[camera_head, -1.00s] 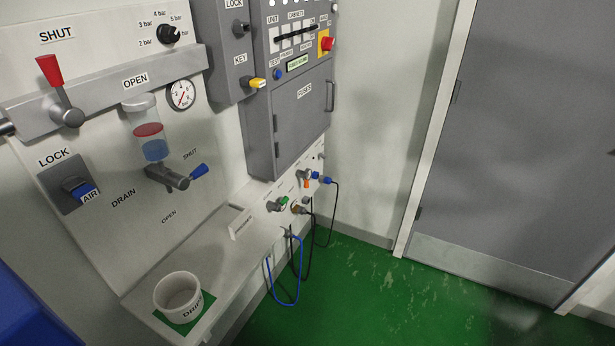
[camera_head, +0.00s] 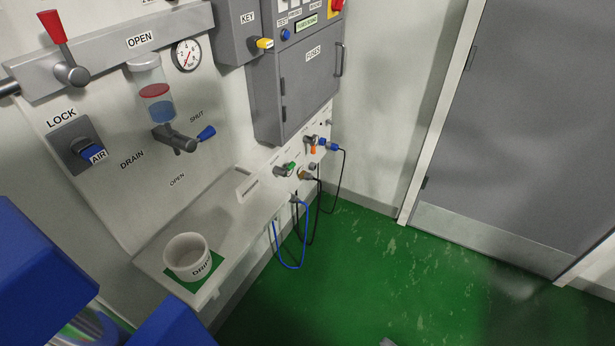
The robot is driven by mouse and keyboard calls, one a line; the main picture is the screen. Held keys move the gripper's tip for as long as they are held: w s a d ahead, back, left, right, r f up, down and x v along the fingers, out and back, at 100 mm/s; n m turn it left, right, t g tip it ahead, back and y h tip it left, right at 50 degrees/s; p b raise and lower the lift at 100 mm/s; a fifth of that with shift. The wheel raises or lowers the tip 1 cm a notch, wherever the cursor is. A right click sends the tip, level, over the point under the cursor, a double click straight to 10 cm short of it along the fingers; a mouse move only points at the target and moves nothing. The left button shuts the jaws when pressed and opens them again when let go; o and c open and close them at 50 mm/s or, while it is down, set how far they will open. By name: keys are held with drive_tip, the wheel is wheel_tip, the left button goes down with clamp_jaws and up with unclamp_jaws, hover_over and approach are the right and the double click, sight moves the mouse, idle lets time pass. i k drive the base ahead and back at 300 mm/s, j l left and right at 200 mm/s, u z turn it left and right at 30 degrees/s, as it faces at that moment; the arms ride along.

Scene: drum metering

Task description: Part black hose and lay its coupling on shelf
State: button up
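Black hoses hang at the far end of the wall unit. One black hose (camera_head: 338,185) runs from a blue coupling (camera_head: 329,145) beside an orange-handled valve. Another black hose (camera_head: 319,210) hangs from a brownish coupling (camera_head: 305,175) by a green-handled valve. Both couplings appear seated at the panel; their exact joints are too small to tell. A blue hose (camera_head: 278,255) hangs in a loop below the ledge. The white shelf (camera_head: 222,222) runs along the foot of the panel. My gripper cannot be made out.
A white cup (camera_head: 188,257) stands on a green mat at the shelf's near end. A grey cabinet (camera_head: 300,90) projects above the couplings. Large blue shapes (camera_head: 35,275) fill the lower left. Green floor (camera_head: 350,275) is open before the grey door (camera_head: 520,130).

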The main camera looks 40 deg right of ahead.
sight(308, 176)
drive_tip(key=i+l+z, duration=0.1)
drive_tip(key=l, duration=0.35)
drive_tip(key=i+l+z, duration=0.1)
drive_tip(key=l, duration=0.3)
drive_tip(key=i+l+z, duration=0.1)
drive_tip(key=i+l, duration=0.2)
drive_tip(key=i+l+z, duration=0.1)
drive_tip(key=l, duration=0.4)
drive_tip(key=i+l+z, duration=0.1)
drive_tip(key=i+l, duration=0.2)
drive_tip(key=i+l+z, duration=0.1)
drive_tip(key=l, duration=0.35)
drive_tip(key=i, duration=0.1)
